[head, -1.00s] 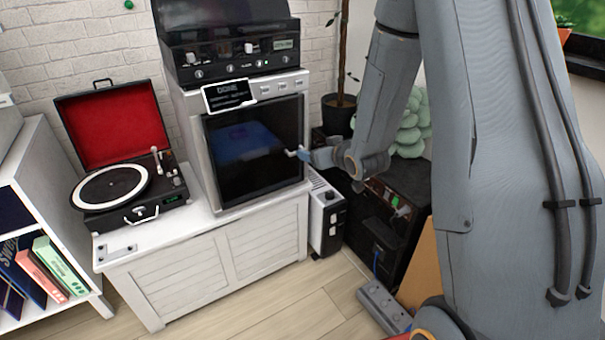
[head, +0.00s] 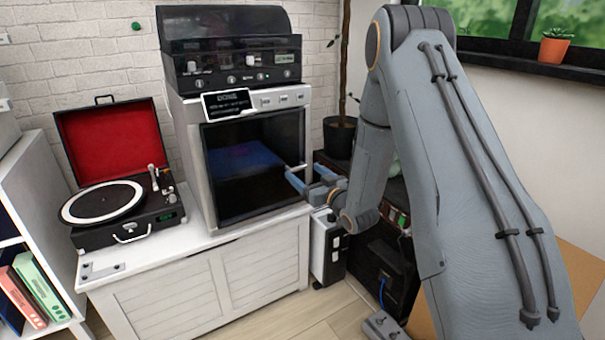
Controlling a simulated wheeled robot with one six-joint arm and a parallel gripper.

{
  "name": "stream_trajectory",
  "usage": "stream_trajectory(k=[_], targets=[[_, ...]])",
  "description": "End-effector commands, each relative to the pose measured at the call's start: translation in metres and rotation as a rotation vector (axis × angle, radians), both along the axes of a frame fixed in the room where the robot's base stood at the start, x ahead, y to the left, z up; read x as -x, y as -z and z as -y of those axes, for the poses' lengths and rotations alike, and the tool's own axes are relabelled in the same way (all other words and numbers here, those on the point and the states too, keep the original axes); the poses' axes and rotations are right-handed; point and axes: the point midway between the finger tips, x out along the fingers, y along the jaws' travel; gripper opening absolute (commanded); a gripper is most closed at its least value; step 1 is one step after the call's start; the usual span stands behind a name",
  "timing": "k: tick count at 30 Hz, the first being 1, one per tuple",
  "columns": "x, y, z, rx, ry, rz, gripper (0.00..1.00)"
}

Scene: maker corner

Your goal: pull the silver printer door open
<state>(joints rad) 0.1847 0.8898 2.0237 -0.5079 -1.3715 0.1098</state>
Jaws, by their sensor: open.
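The silver printer (head: 190,150) stands on a white cabinet. Its door (head: 250,205) is a dark glass panel on the front, through which a blue plate shows dimly. The door looks shut; a small gap could not be made out from here. A small pale handle (head: 298,167) sticks out at the door's right edge. My gripper (head: 303,175) is open beside the handle, its blue-grey fingers pointing left toward it. One finger overlaps the door's right edge in the picture. I cannot tell whether the fingers touch the handle or are around it.
An open record player (head: 115,205) stands left of the printer on the white cabinet (head: 180,285). A black-topped machine (head: 240,75) sits above the printer, with a small sign (head: 227,103) below it. A black-and-white box (head: 328,250) stands right of the cabinet.

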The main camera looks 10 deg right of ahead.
Motion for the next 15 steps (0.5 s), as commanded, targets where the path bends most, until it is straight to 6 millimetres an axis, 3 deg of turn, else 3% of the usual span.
stream_trajectory(k=[6,15], targets=[[-0.018,0.000,-0.007,0.000,-0.001,0.000,0.73],[-0.020,0.000,-0.008,-0.001,-0.002,-0.001,0.73]])
